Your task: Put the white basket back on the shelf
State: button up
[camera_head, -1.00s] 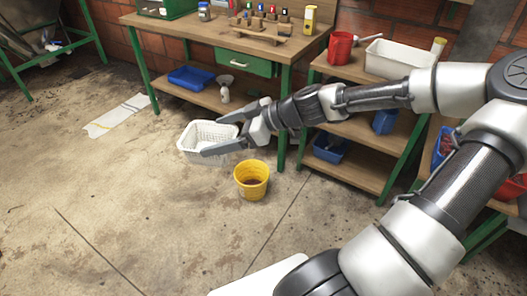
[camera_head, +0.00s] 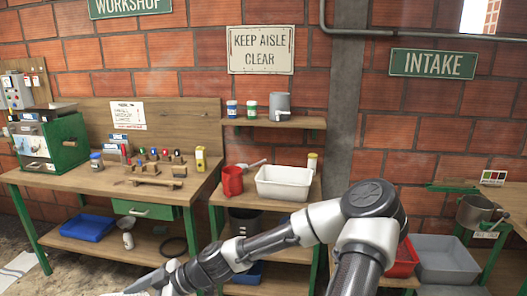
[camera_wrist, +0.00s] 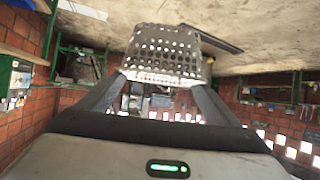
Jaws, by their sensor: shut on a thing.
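The white perforated basket (camera_wrist: 165,56) sits between the two fingers of my gripper (camera_wrist: 163,88) in the wrist view. The fingers are shut on its near wall or rim; the exact contact is hard to see. In the head view my gripper (camera_head: 150,284) is at the bottom edge, in front of the workbench, and the basket is mostly cut off there. I cannot tell whether the basket is clear of the floor. The wooden shelf unit (camera_head: 222,197) stands right of the workbench. Its top board holds a red jug (camera_head: 232,181) and a white bin (camera_head: 284,184).
The workbench (camera_head: 60,181) carries small bottles and tools; a blue tray (camera_head: 87,228) lies on its lower board. A small wall shelf (camera_head: 262,123) holds jars. At right are a grey bin (camera_head: 446,260), a red bin (camera_head: 403,260) and a metal pot (camera_head: 474,211).

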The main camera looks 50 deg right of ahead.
aim_at(305, 121)
jog(key=z, duration=0.75)
jog(key=i+z, duration=0.7)
jog(key=i+j+z, duration=0.15)
jog(key=z, duration=0.25)
jog(key=i+j+z, duration=0.1)
jog(key=i+j, duration=0.5)
jog(key=i, duration=0.15)
